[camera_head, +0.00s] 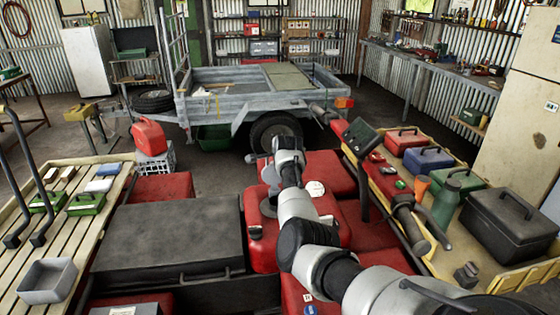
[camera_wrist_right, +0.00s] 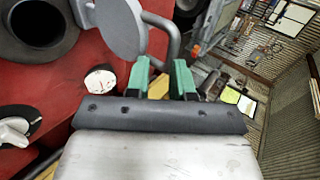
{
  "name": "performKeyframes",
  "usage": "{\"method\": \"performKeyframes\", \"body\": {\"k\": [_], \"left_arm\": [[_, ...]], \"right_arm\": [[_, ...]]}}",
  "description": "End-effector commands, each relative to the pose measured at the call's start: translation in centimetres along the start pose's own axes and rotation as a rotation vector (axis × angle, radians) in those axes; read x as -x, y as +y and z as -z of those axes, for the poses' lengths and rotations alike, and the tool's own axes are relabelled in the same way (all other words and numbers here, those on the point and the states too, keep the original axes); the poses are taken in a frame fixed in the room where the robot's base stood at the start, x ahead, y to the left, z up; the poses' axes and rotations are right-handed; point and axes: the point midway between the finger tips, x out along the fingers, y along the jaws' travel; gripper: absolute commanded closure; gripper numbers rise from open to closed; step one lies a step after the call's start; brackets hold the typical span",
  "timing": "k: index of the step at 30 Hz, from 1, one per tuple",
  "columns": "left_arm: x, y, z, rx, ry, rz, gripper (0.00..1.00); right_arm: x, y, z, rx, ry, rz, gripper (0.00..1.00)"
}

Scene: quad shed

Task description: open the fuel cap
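The red tank (camera_head: 263,244) sits on the red quad in front of me in the head view. In the right wrist view, a wide black ring with a dark middle (camera_wrist_right: 38,20) is set in the red surface. Beside it stands a grey round disc, apparently the fuel cap (camera_wrist_right: 112,26), with a bent grey bar (camera_wrist_right: 174,38) beside it. The disc also shows in the head view (camera_head: 270,174). My right gripper (camera_wrist_right: 161,72) has its green fingertips apart; the bar's lower end reaches toward the gap, contact unclear. My left gripper is not in view.
A white round dial (camera_wrist_right: 100,80) lies close to the gripper. A black rack (camera_head: 170,235) is left of the tank. A trailer (camera_head: 215,103) stands behind.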

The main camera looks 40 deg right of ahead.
Motion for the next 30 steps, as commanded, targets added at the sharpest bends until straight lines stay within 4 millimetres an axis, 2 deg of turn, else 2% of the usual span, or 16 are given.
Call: {"method": "performKeyframes", "body": {"k": [3, 12, 17, 30], "left_arm": [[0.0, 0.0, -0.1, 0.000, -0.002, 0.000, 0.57], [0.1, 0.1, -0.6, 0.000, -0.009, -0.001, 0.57], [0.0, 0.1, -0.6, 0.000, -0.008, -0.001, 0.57], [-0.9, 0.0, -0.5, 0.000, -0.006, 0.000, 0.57]], "right_arm": [[0.1, -0.1, 0.0, -0.002, -0.001, 0.002, 0.63], [0.1, -0.1, -0.1, -0.004, -0.001, 0.003, 0.63], [0.9, -0.1, -0.1, -0.004, 0.000, 0.004, 0.63], [6.4, 0.0, -0.1, -0.005, -0.001, 0.007, 0.63]]}}
